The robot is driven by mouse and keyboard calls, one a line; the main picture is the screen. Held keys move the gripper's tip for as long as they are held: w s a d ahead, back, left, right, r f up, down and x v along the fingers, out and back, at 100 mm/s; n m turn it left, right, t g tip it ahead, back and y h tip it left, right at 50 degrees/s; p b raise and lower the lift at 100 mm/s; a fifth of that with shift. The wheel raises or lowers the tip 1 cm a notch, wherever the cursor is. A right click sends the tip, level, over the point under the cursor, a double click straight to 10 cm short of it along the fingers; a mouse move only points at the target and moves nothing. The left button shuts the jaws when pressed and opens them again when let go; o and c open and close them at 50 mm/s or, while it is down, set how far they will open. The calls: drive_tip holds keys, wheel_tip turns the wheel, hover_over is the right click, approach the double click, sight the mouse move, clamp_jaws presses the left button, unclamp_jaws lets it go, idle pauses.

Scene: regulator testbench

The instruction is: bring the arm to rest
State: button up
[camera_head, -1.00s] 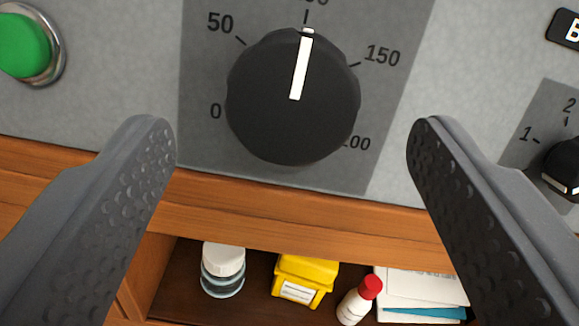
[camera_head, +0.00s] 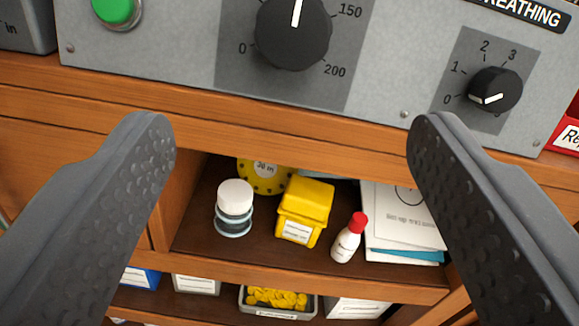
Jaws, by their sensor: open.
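My gripper (camera_head: 291,135) is open and empty, with one dark textured finger at each side of the view. It is apart from the grey panel, and nothing is between the fingers but the view of the bench beyond. The large black dial (camera_head: 294,33) on the panel is partly cut off by the top edge; its white pointer is near upright. The small black knob (camera_head: 495,90) at the right has its white mark toward the lower left, near 0.
A grey panel (camera_head: 180,70) with a green button (camera_head: 116,10) stands on the wooden bench (camera_head: 300,135). The open shelf below holds a white-capped jar (camera_head: 234,207), a yellow box (camera_head: 305,210), a red-capped bottle (camera_head: 349,238) and papers (camera_head: 405,215). A red box (camera_head: 567,137) is at right.

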drive_tip(key=w+a+r+m+g+h+p, duration=0.1)
drive_tip(key=w+a+r+h+p, duration=0.15)
drive_tip(key=r, duration=1.15)
drive_tip(key=w+a+r+h+p, duration=0.1)
drive_tip(key=w+r+h, duration=0.2)
drive_tip(key=r, duration=1.1)
drive_tip(key=s+a+r+m+y+p, duration=0.1)
drive_tip(key=s+a+r+y, duration=0.1)
drive_tip(key=s+a+r, duration=0.4)
drive_tip(key=s+a+r+m+g+y+p, duration=0.1)
drive_tip(key=s+a+r+y+p, duration=0.1)
drive_tip(key=s+a+r, duration=0.5)
drive_tip(key=a+r, duration=0.4)
drive_tip(key=r, duration=0.2)
drive_tip(key=shift+s+a+r+g, duration=0.2)
drive_tip(key=shift+s+a+g, duration=0.05)
drive_tip(key=shift+s+g, duration=0.05)
